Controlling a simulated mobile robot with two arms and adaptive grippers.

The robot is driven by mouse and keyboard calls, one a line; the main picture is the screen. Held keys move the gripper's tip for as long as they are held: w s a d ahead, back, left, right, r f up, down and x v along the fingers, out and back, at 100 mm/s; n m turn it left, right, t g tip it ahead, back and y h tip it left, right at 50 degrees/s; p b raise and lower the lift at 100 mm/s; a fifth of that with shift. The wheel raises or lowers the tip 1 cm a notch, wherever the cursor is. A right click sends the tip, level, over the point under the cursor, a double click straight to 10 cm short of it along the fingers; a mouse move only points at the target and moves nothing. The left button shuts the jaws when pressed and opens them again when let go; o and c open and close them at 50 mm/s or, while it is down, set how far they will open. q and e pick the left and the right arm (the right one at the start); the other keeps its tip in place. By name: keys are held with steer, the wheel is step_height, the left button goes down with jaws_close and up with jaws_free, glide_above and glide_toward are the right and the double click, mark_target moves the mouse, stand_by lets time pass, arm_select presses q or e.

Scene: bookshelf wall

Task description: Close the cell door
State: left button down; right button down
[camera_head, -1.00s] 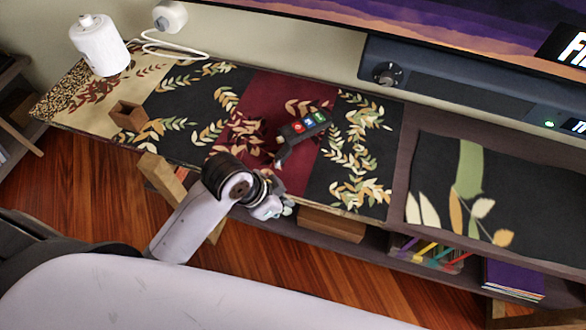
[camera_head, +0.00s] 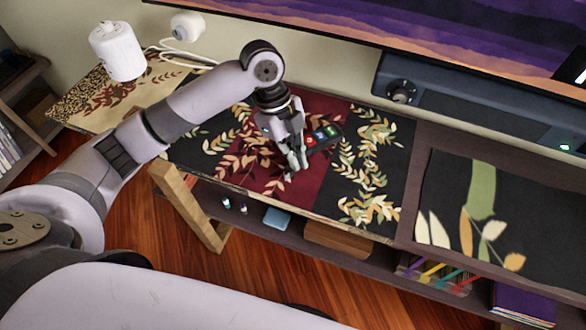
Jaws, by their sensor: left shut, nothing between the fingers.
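A small dark device (camera_head: 325,136) with red, blue and green round marks on top lies on the dark red panel of the patterned table runner. I cannot make out a door on it; its left end is partly hidden by my left gripper. My left gripper (camera_head: 294,162) points down over the runner at the left end of the device, with its fingers shut and nothing between them. The fingers are very close to the device; I cannot tell whether they touch it. My right gripper is not in view.
The runner covers the left part of a low console (camera_head: 421,180). A white cylinder (camera_head: 117,51) stands at the far left. A soundbar (camera_head: 450,105) with a knob and a large screen (camera_head: 400,30) are behind. A shelf below holds a wooden box (camera_head: 347,240) and several small things.

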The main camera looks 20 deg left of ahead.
arm_select(q)
steer(key=x, duration=0.9)
steer(key=shift+s+f, duration=0.1)
steer(key=shift+f, duration=0.3)
steer(key=shift+w+a+r, duration=0.1)
steer(key=shift+w+a, duration=0.15)
steer(key=shift+a, duration=0.35)
steer(key=shift+w+a+r, duration=0.1)
steer(key=shift+w+a, duration=0.1)
steer(key=shift+a, duration=0.45)
steer(key=shift+w+a, duration=0.2)
steer(key=shift+a, duration=0.4)
